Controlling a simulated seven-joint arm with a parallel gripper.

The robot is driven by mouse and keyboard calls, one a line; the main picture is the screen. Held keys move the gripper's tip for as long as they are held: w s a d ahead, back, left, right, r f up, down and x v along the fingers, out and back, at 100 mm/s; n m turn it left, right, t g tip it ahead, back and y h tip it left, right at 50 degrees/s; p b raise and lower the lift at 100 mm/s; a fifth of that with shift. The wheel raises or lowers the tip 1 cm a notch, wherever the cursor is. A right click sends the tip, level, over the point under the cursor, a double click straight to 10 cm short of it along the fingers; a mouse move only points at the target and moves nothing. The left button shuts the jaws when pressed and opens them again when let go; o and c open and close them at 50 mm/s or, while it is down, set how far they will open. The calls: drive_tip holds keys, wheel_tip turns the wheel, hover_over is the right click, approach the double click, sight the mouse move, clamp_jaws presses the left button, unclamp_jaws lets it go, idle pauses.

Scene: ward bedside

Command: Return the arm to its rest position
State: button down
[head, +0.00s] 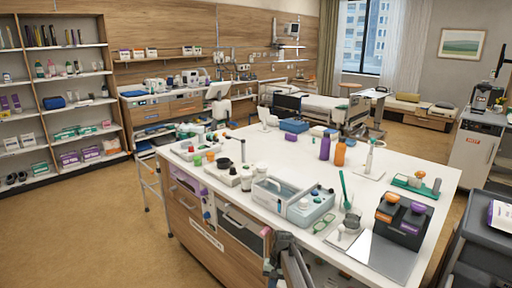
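A dark grey jointed part of my arm (284,248) shows at the bottom centre, in front of the near side of the white-topped counter (262,152). It is small and cut off by the lower picture edge. I cannot make out two fingertips on it, so whether my gripper is open or shut does not show. I see nothing held there.
On the counter are a clear-lidded box (282,192), a dark block with orange and purple tops (402,222), a purple bottle (325,147) and an orange bottle (340,152). A dark grey cart (480,232) stands right. Floor at left (80,225) is clear.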

drive_tip(key=s+d+f, duration=0.4)
drive_tip(key=s+f, duration=0.6)
drive_tip(key=s+d+f+g, duration=0.1)
drive_tip(key=s+f, duration=0.3)
drive_tip(key=s, duration=0.7)
drive_tip(key=s+d+f+g+h, duration=0.1)
drive_tip(key=s+d+f, duration=0.2)
drive_tip(key=s, duration=0.9)
drive_tip(key=s+d+f+n+g+h, duration=0.1)
drive_tip(key=s+d+f+g, duration=0.1)
drive_tip(key=s+f, duration=0.5)
drive_tip(key=s+d, duration=0.1)
drive_tip(key=s, duration=0.4)
drive_tip(key=shift+f, duration=0.15)
drive_tip(key=shift+d, duration=0.1)
